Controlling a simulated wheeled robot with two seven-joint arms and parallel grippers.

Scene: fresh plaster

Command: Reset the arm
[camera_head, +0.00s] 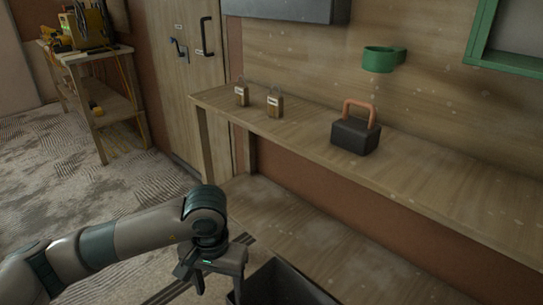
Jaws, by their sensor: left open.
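My left arm comes in from the lower left. My left gripper (203,277) points down at the bottom of the view, left of a dark open bin (275,283). Its jaws are open and I see nothing between them. The gripper is apart from the things on the wooden shelf. My right gripper is not in view.
A wooden shelf (430,190) carries two small padlocks (242,95) (275,106) and a dark block with an orange handle (356,134). A lower shelf (300,235) is bare. A green ring holder (379,60) is on the wall. A side table (95,55) stands far left.

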